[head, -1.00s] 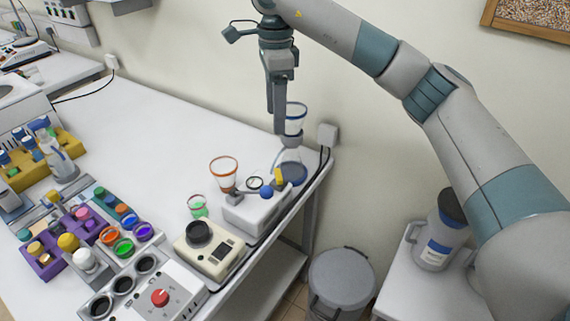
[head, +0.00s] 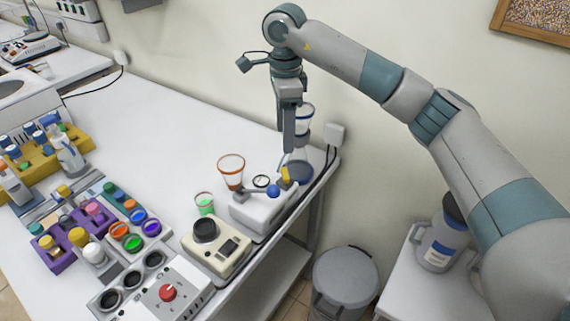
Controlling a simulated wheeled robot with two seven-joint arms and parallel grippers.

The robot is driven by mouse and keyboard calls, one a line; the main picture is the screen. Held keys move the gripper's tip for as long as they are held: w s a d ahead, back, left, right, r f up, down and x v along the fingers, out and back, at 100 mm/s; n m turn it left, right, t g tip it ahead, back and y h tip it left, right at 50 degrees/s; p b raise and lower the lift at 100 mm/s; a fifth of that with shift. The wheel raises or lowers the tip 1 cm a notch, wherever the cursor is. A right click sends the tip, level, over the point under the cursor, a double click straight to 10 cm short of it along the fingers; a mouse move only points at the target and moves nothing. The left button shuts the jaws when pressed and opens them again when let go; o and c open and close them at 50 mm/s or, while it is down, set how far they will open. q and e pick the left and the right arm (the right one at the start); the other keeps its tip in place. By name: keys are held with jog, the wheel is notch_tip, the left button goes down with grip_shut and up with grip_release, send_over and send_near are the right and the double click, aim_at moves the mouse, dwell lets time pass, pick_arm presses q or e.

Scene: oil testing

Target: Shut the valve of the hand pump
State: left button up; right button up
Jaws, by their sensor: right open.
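The hand pump (head: 259,212) is a white box near the table's right edge, with a round gauge and a blue ball knob (head: 273,190). A small yellow piece (head: 286,174), which looks like its valve lever, stands upright at the pump's far end. My right gripper (head: 288,149) points straight down just above the yellow piece and appears apart from it. It is open and empty, though its fingers overlap in this view. My left gripper is not in view.
An orange-rimmed funnel (head: 231,172) stands left of the pump. A beige device (head: 216,246) and a green cup (head: 204,203) are nearer. The table's middle is clear.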

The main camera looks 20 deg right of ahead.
aim_at(285, 173)
notch_tip(285, 173, down, 10)
jog(key=p, duration=0.3)
jog(key=shift+f, duration=0.95)
jog(key=shift+c, duration=0.6)
jog(key=c, duration=0.9)
